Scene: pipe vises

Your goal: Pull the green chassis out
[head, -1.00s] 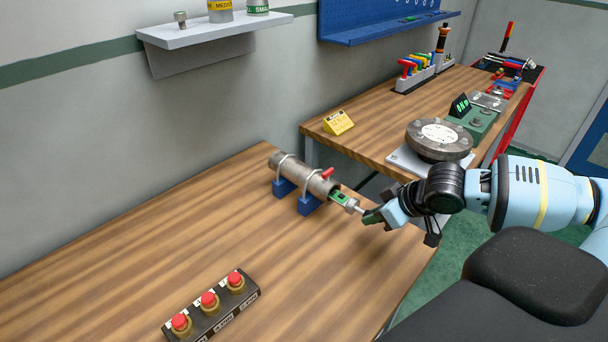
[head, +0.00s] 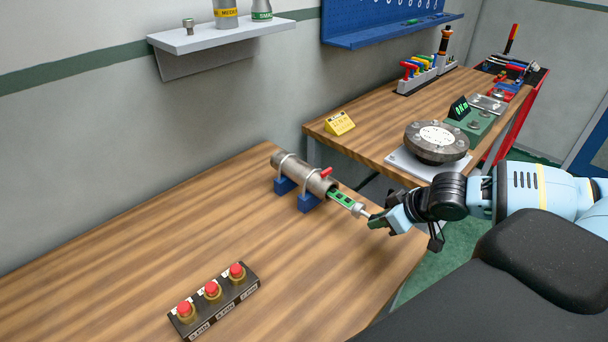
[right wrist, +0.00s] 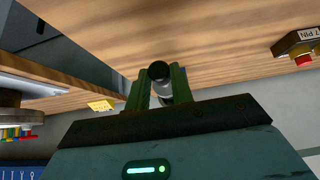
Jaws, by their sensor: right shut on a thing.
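The green chassis (head: 343,199) sticks partly out of the open right end of a grey metal pipe (head: 309,175); its far part is hidden inside. A pale metal end piece with a thin rod (head: 360,210) is at its outer end. My right gripper (head: 376,218) is shut on this rod, to the right of the pipe. In the right wrist view, the two green fingers (right wrist: 159,92) stand on either side of the rod and the dark round end. The pipe lies in two blue vises (head: 309,202) with metal straps and a red handle. My left gripper is out of view.
A black box with red buttons (head: 213,292) sits at the front of the wooden bench (head: 150,250). A second bench (head: 370,130) behind holds a round flanged part (head: 436,141) and a yellow sign (head: 339,123). The bench left of the pipe is clear.

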